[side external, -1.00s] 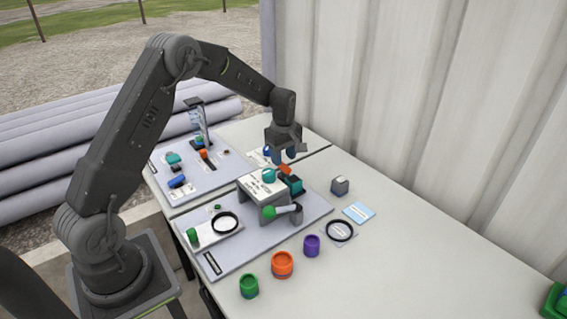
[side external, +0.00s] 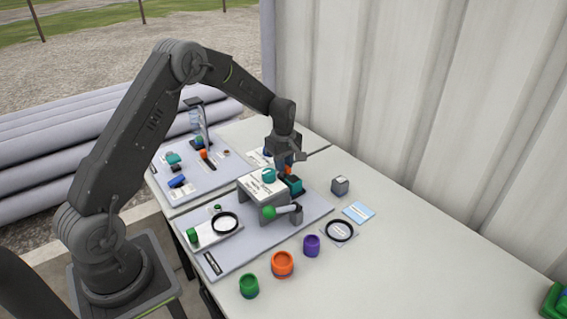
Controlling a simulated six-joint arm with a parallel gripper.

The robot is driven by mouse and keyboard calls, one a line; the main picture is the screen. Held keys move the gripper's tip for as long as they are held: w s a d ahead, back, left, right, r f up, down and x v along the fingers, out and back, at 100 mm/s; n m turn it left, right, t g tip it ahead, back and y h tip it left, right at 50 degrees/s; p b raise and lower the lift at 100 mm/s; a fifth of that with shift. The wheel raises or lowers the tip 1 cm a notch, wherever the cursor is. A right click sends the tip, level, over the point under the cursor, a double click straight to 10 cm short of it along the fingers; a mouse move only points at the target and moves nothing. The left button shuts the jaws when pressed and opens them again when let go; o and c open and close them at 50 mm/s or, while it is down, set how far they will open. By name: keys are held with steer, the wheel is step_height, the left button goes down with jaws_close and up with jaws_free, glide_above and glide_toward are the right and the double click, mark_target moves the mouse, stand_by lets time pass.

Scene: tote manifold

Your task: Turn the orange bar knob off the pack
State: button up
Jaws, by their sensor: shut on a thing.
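The orange bar knob (side external: 289,168) sits on top of the teal pack (side external: 295,185), at the back right of the grey board. My gripper (side external: 286,172) is down at the knob with its fingers shut on it, and it hides most of the knob. Only small orange parts show beside the fingers, so I cannot tell which way the bar points. The pack stands upright next to a grey box-like housing (side external: 250,186) with a white labelled top and a teal ring-shaped part (side external: 269,175).
A green ball-ended lever (side external: 269,213) sticks out in front of the housing. Green (side external: 249,286), orange (side external: 282,264) and purple (side external: 311,246) cups stand along the front. A second board (side external: 190,187) lies behind left.

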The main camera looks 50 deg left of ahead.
steer(key=shift+m, duration=0.3)
jaws_close()
steer(key=m, duration=0.3)
steer(key=shift+m, duration=0.3)
steer(key=m, duration=0.4)
steer(key=shift+m, duration=0.3)
steer(key=m, duration=0.9)
steer(key=shift+r, duration=0.1)
steer(key=o, duration=0.8)
jaws_free()
